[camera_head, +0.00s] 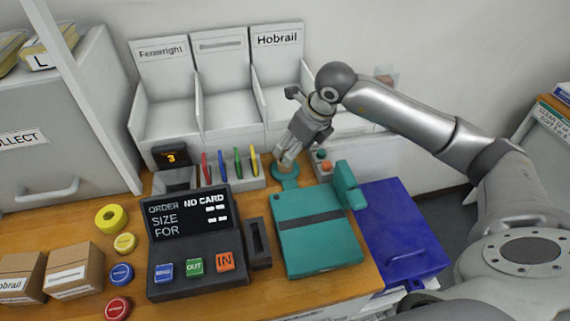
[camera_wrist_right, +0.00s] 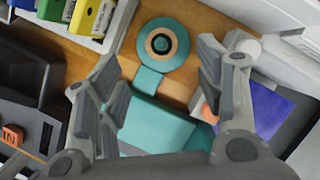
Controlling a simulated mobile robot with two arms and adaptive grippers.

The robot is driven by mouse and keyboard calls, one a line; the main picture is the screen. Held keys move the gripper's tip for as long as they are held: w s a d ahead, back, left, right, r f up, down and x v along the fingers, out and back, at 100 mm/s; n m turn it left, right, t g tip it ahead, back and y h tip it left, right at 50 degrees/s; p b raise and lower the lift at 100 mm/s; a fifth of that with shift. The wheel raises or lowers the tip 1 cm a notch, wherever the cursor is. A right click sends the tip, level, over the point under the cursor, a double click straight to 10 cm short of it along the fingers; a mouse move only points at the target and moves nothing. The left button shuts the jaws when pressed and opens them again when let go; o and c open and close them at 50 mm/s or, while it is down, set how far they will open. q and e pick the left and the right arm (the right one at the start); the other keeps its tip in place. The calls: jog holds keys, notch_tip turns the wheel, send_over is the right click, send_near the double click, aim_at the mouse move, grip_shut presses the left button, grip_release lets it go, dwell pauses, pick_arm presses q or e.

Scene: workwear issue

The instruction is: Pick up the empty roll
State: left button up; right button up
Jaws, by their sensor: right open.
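A pale cardboard-coloured ring (camera_wrist_right: 147,42), which looks like the empty roll, sits around a dark-centred post on a round teal holder (camera_wrist_right: 158,66). The holder joins the teal machine (camera_wrist_right: 150,128) by a short arm. In the head view the holder (camera_head: 285,177) is at the back of the counter, partly hidden by my right gripper (camera_head: 288,160). In the right wrist view my right gripper (camera_wrist_right: 155,68) is open, its fingers spread on either side of the holder arm. Nothing shows between them, and the ring is ahead of them. My left gripper is out of view.
White bins (camera_head: 231,100) stand behind the counter.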

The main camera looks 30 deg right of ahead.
jog(key=shift+x, duration=1)
jog(key=shift+w+a+f+p, duration=0.15)
jog(key=shift+w+f+p, duration=0.2)
jog(key=shift+f+p, duration=0.25)
jog(key=p+x, duration=0.1)
jog(key=x, duration=0.2)
jog(key=shift+w+f, duration=0.3)
jog(key=shift+f, duration=0.2)
jog(key=shift+c, duration=0.5)
jog(key=c, duration=0.7)
